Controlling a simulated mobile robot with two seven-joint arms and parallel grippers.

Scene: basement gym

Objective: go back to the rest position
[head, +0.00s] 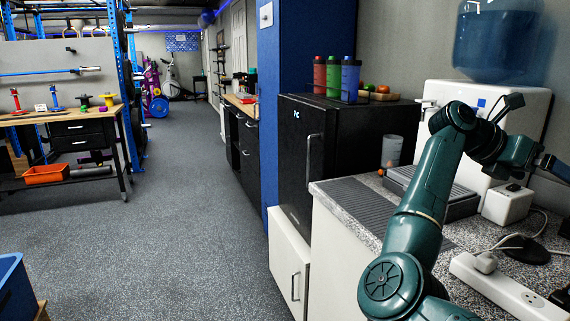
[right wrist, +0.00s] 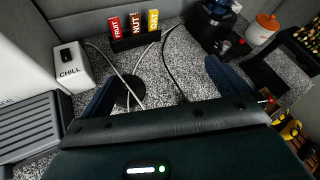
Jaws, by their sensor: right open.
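My right arm reaches up over the speckled counter (head: 350,205) from the bottom right in the head view, with its elbow raised and its wrist bent to the right. My right gripper (right wrist: 165,88) is open in the right wrist view, its two dark fingers wide apart over the counter, with nothing between them but counter surface and cables. In the head view the gripper end is partly cut off at the right edge. My left gripper and left arm are not in view.
A white dispenser (head: 440,95) with a blue water bottle (head: 490,45) stands behind my right arm. A power strip (head: 505,285) lies on the counter. In the wrist view, a CHILL box (right wrist: 72,66) and bar packets (right wrist: 134,27) stand nearby. The floor (head: 190,215) is clear.

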